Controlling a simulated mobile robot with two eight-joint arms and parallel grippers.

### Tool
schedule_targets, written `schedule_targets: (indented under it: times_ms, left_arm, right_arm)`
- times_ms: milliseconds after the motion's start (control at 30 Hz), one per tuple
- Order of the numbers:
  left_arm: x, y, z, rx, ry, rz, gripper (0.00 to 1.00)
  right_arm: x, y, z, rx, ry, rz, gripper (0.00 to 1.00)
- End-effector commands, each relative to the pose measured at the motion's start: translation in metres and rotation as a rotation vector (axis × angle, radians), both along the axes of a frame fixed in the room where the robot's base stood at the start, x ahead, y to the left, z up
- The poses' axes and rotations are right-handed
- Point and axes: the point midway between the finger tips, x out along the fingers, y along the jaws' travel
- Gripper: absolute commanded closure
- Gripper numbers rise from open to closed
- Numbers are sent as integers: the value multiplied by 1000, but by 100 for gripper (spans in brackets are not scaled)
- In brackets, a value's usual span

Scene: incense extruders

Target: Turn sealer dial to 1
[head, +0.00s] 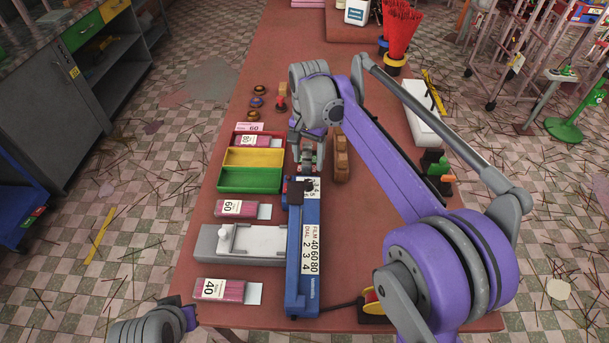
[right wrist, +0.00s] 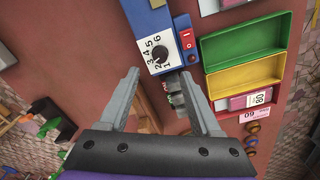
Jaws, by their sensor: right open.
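The blue sealer (head: 303,255) lies lengthwise on the red-brown table, with a film and dial chart on its top. Its black dial (right wrist: 159,54) sits on a white face numbered 1 to 6 in the right wrist view; I cannot surely read its pointer. My right gripper (right wrist: 159,76) is open and empty, its fingertips just short of the dial, one to each side. My left gripper (head: 190,317) shows only partly at the bottom left.
A red rocker switch (right wrist: 186,38) is beside the dial. Red, yellow and green trays (head: 248,180) stand left of the sealer, with labelled pink packs (head: 235,208) nearby. A wooden block (head: 341,158) stands close to the right of the gripper. A cable runs from the sealer's near end.

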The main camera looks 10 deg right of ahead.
Motion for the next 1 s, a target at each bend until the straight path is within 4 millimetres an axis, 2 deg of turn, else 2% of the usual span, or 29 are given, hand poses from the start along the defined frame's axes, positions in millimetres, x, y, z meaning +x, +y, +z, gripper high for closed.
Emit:
schedule_targets:
  times_ms: [200,400,600,867,1000]
  left_arm:
    - [-1,0,-4,0,2,0,100]
    - [-2,0,-6,0,3,0,100]
    - [-2,0,-6,0,3,0,100]
    - [-2,0,-6,0,3,0,100]
    - [-2,0,-6,0,3,0,100]
  right_arm:
    - [0,0,-45,0,-1,1,35]
    - [0,0,-75,0,-1,1,35]
    - [0,0,-88,0,-1,1,35]
    - [0,0,-89,0,-1,2,35]
    - [0,0,-89,0,-1,2,58]
